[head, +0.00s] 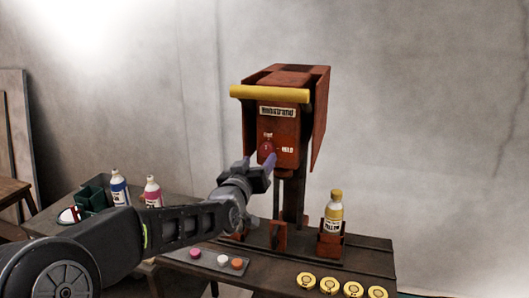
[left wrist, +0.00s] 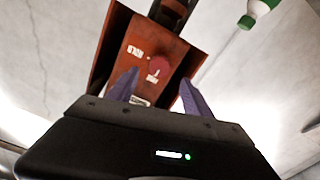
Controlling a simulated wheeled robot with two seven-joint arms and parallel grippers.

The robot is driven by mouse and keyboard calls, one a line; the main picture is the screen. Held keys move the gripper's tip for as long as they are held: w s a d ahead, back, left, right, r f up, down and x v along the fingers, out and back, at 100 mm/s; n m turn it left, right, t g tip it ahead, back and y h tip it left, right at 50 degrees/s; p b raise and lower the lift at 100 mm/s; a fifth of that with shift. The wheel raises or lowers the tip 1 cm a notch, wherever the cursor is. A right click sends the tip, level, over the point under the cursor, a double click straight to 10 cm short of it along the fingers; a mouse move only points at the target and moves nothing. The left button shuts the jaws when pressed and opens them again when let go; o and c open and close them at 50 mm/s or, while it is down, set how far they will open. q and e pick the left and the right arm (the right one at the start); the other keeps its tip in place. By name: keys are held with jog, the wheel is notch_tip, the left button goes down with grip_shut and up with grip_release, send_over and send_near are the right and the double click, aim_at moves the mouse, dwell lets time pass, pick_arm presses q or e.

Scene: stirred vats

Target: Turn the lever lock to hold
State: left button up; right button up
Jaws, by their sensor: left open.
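The lever lock (head: 267,146) is a small dark red knob on the front of the rust-red machine head (head: 285,120). A short label sits just above it and the word HOLD is to its right. In the head view its handle seems to point up at the upper label, away from HOLD. My left gripper (head: 265,162) is open just in front of the panel, its purple fingers close below the knob. In the left wrist view, the red knob (left wrist: 158,65) shows between and beyond the two spread fingertips (left wrist: 160,80). I cannot tell whether either finger touches it.
A yellow bar (head: 270,93) runs across above the panel. A yellow-capped bottle (head: 333,215) stands in a holder on the bench (head: 370,258), with yellow discs (head: 328,286) in front. Blue (head: 120,188) and pink (head: 153,192) bottles stand left, near my arm.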

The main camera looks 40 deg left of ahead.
aim_at(266, 151)
pick_arm(q)
jog(key=p+x, duration=0.1)
jog(key=x, duration=0.4)
jog(key=shift+w+p, duration=0.1)
jog(key=shift+p, duration=0.25)
jog(key=shift+w+a, duration=0.2)
jog(key=shift+w, duration=0.3)
grip_shut()
